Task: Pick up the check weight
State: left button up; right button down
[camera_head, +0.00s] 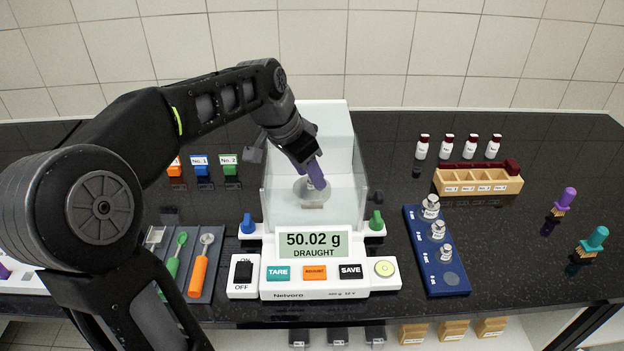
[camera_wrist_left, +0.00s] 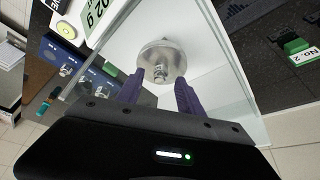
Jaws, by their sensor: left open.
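The balance (camera_head: 320,275) reads 50.02 g and DRAUGHT on its display. Its steel pan (camera_wrist_left: 146,54) is inside the glass draught shield (camera_head: 345,150). The check weight, a small silver knobbed piece (camera_wrist_left: 160,70), appears to stand on the pan. In the head view it is largely hidden by the purple fingers, so I cannot separate it clearly from the pan. My left gripper (camera_head: 316,183) points down into the chamber from above. In the left wrist view its purple fingers (camera_wrist_left: 158,92) are apart, with the weight just beyond the tips. My right gripper is not in view.
Glass walls surround my left gripper closely. A blue weight block (camera_head: 420,252) with several silver weights and one empty recess stands right of the balance. A wooden vial rack (camera_head: 478,181) is behind it; tools lie in a grey tray (camera_head: 208,262) on the left.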

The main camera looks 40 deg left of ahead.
pick_arm(q)
jog(key=shift+w+f, duration=0.2)
jog(key=shift+f, duration=0.2)
jog(key=shift+c, duration=0.5)
grip_shut()
